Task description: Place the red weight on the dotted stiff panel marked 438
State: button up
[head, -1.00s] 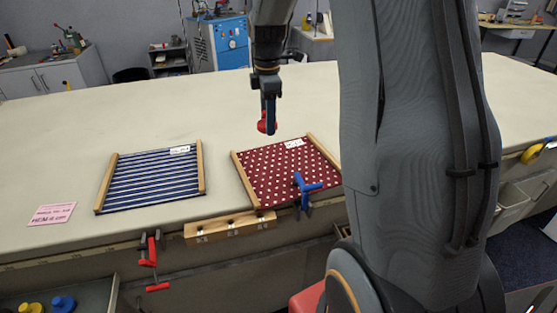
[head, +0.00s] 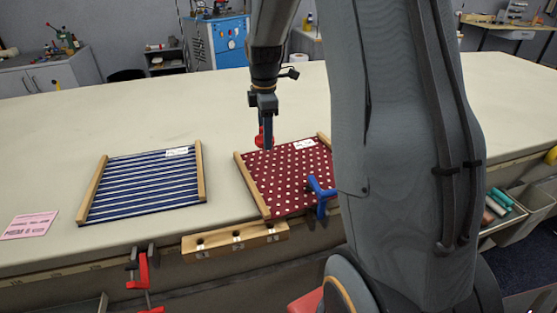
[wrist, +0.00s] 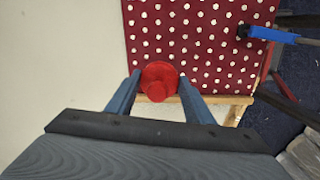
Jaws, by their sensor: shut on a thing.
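The red weight (head: 260,139) is held between the fingers of my gripper (head: 267,136). In the wrist view the weight (wrist: 160,78) sits between both fingertips (wrist: 160,82). The dotted panel (head: 285,185) is dark red with white dots and wooden side strips. It lies on the table, and its label is too small to read. In the head view the weight appears near the panel's back left corner. In the wrist view it overlaps the panel's near edge (wrist: 195,55). I cannot tell its height above the table. My arm hides the panel's right part.
A blue striped panel (head: 145,190) lies to the left, with a pink card (head: 28,225) beyond it. A blue clamp (head: 321,193) grips the dotted panel's front right. A wooden block with holes (head: 235,239) and a red clamp (head: 140,270) are at the front edge. The table's back is clear.

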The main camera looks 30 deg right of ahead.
aim_at(266, 163)
jog(key=shift+f+p, duration=0.9)
jog(key=shift+f, duration=2.7)
jog(key=shift+f, duration=0.15)
jog(key=o, duration=1.4)
jog(key=r+b, duration=0.1)
jog(key=r, duration=0.3)
jog(key=r+b, duration=0.1)
jog(key=r, duration=0.3)
jog(key=s+r+b, duration=0.1)
jog(key=r, duration=0.3)
jog(key=shift+a, duration=0.15)
jog(key=s+a+f+m, duration=0.2)
jog(key=s+a+m, duration=0.1)
jog(key=s+m, duration=0.2)
jog(key=s+a+f+m, duration=0.2)
jog(key=s+a+m, duration=0.2)
jog(key=s, duration=0.5)
jog(key=s+a+f+m, duration=0.3)
jog(key=s+a+m, duration=0.1)
jog(key=s+m, duration=0.2)
jog(key=shift+s+a, duration=0.2)
jog(key=shift+s, duration=0.25)
